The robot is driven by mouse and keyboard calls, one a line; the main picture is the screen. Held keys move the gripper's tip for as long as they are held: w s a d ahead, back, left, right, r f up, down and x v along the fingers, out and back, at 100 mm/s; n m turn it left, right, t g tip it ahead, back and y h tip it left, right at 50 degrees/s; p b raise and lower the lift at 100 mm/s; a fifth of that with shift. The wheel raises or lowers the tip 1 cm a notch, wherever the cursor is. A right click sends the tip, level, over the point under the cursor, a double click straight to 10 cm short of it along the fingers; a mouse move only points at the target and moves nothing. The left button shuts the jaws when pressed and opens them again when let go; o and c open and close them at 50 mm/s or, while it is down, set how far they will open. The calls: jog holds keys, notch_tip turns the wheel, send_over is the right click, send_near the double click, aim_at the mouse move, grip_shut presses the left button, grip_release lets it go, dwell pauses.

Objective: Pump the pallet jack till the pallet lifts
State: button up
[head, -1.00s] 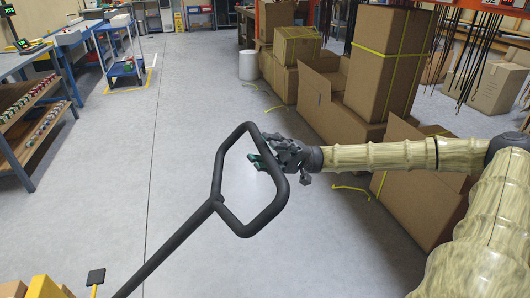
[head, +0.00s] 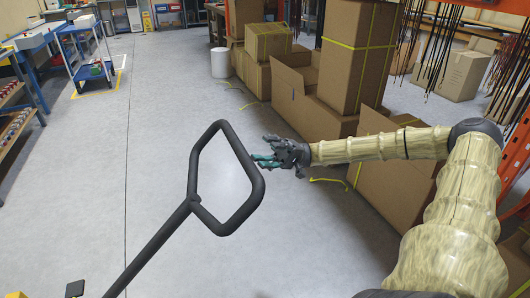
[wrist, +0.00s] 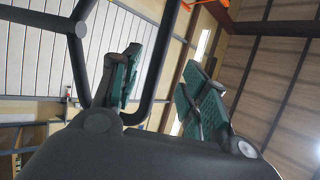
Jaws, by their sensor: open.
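The pallet jack's dark handle loop (head: 256,195) stands tilted in the middle of the head view, with its shaft (head: 150,248) running down to the lower left. My gripper (head: 262,161) is just to the right of the loop's right bar, level with its upper half, fingers pointing left. Its two green-padded fingers are apart with nothing between them. In the wrist view, the handle loop (wrist: 165,60) passes close by the open fingers (wrist: 160,95); I cannot tell if they touch. The jack's body and the pallet are not in view.
Cardboard boxes (head: 300,105) are stacked behind and to the right of my arm, with yellow straps (head: 325,181) on the floor. A white bin (head: 220,63) stands farther back. Blue benches and a blue cart (head: 92,70) are on the left. The grey floor between is clear.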

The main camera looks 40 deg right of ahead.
jog(key=c, duration=0.6)
jog(key=shift+d+m+p, duration=0.1)
jog(key=shift+m+p, duration=0.2)
jog(key=shift+m, duration=0.3)
jog(key=c, duration=0.3)
jog(key=m+t, duration=0.1)
jog(key=m+p, duration=0.1)
jog(key=m, duration=0.1)
jog(key=shift+d+t, duration=0.25)
jog(key=shift+t, duration=0.15)
grip_shut()
jog(key=d+f+m+t+h+p, duration=0.1)
jog(key=d+m+t+h+p, duration=0.25)
jog(key=m, duration=0.75)
jog(key=d+f+m+t+h+p, duration=0.2)
jog(key=d+m+t+p, duration=0.15)
jog(key=m, duration=0.75)
jog(key=w+a+r, duration=0.2)
jog(key=a, duration=0.4)
jog(key=w+a+r+t+b, duration=0.1)
jog(key=w+a+r, duration=0.2)
jog(key=a, duration=0.3)
jog(key=shift+r, duration=0.3)
